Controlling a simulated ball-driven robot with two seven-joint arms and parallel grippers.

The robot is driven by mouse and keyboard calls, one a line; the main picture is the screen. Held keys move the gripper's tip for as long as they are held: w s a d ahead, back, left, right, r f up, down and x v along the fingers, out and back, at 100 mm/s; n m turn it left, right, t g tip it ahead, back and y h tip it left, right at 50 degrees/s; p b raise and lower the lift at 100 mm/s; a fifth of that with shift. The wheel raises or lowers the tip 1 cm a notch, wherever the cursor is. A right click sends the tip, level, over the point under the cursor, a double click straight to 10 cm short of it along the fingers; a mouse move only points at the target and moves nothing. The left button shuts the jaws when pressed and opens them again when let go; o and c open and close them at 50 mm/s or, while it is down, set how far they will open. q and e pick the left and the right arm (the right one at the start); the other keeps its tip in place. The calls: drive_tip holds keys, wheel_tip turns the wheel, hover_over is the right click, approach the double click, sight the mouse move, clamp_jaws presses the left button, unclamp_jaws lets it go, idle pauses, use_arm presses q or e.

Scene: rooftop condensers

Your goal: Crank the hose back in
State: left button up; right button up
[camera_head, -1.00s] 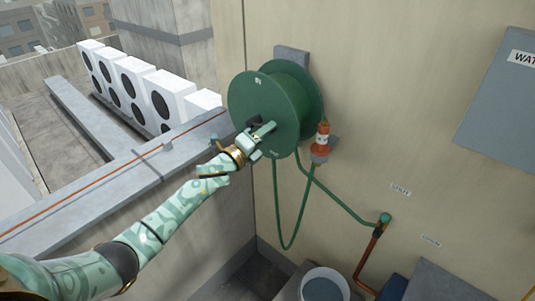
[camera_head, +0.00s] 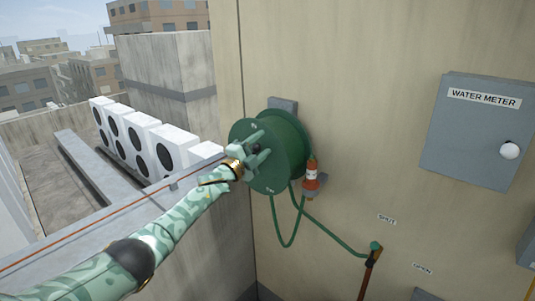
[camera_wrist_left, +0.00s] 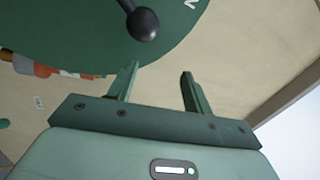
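The green hose reel (camera_head: 285,140) is mounted on the beige wall. A dark round crank knob (camera_head: 254,149) sticks out from its face; it also shows in the left wrist view (camera_wrist_left: 143,24). My left gripper (camera_head: 261,144) is in front of the reel face with its fingers apart. In the left wrist view the fingers (camera_wrist_left: 158,75) are open and empty, with the knob just beyond the tips. A green hose (camera_head: 285,243) hangs in a loop below the reel. An orange and white nozzle-like piece (camera_head: 311,176) sits in a grey holder beside it. My right gripper is out of view.
A green-topped tap (camera_head: 375,247) on a copper pipe joins the hose, between SHUT and OPEN labels. A grey water meter box (camera_head: 478,140) is at right. A parapet (camera_head: 150,205) with a thin orange line along it and white condensers (camera_head: 150,140) lie left.

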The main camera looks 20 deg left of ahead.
use_arm(q)
drive_tip(key=shift+a+f, duration=0.2)
drive_tip(key=shift+f, duration=0.1)
drive_tip(key=r+b+v, duration=0.1)
drive_tip(key=v, duration=1.4)
drive_tip(key=shift+s+d+r, duration=0.3)
drive_tip(key=shift+s, duration=0.4)
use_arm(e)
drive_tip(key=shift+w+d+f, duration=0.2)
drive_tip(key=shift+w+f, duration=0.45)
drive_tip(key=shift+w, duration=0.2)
